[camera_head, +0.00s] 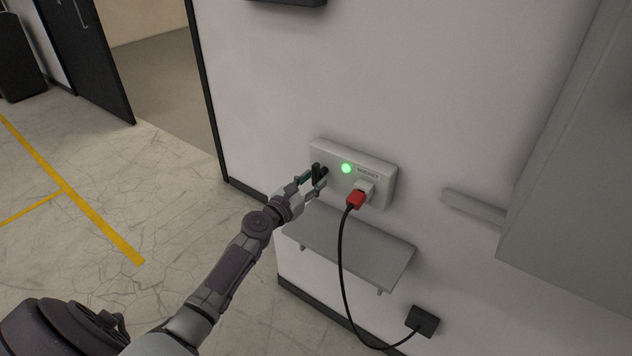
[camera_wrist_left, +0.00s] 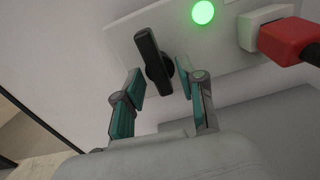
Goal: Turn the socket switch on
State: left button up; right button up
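The socket box (camera_head: 382,176) is a white panel on the wall with a lit green lamp (camera_head: 346,168) and a red plug (camera_head: 356,199) in it. Its switch (camera_head: 316,172) is a black rotary handle at the panel's left end. In the left wrist view the switch (camera_wrist_left: 152,58) stands close to upright, tilted slightly. My left gripper (camera_head: 314,185) is at the switch. In the left wrist view the left gripper (camera_wrist_left: 160,88) has its fingers apart, one on each side of the handle's lower end, with gaps visible. My right gripper is not in view.
A grey shelf (camera_head: 350,245) juts from the wall just below the socket box. A black cable (camera_head: 342,270) hangs from the red plug to a black wall box (camera_head: 423,321). A grey cabinet (camera_head: 575,170) stands at the right. Open floor lies at the left.

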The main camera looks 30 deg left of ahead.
pick_arm(q)
jog(key=shift+s+a+p, duration=0.15)
jog(key=shift+s+p, duration=0.05)
jog(key=shift+s, duration=1.25)
jog(key=shift+s+a+p, duration=0.1)
jog(key=shift+s+p, duration=0.1)
jog(key=shift+s, duration=1.25)
jog(key=s, duration=1.2)
jog(key=s+d+f+m+g, duration=0.2)
jog(key=s+f+m+g, duration=0.15)
jog(key=f, duration=0.75)
jog(key=s+d+f+m+g, duration=0.2)
jog(key=f+m, duration=0.3)
jog(key=f, duration=0.5)
jog(key=s+d+f+m+g, duration=0.25)
jog(key=f+m, duration=0.25)
jog(key=f, duration=0.6)
jog(key=s+d+f+m+g, duration=0.2)
jog(key=s+f+m, duration=0.4)
jog(key=s, duration=0.4)
jog(key=s+d+f+m+g, duration=0.3)
jog(key=s+f+m+g, duration=0.1)
jog(key=s+f+m, duration=0.3)
jog(key=s+d+f+m+g+y, duration=0.1)
jog(key=s+d+f+m+g, duration=0.1)
jog(key=s+f+m, duration=0.5)
jog(key=s+m+g, duration=0.1)
jog(key=s+m, duration=0.2)
jog(key=s, duration=0.4)
jog(key=shift+d, duration=0.4)
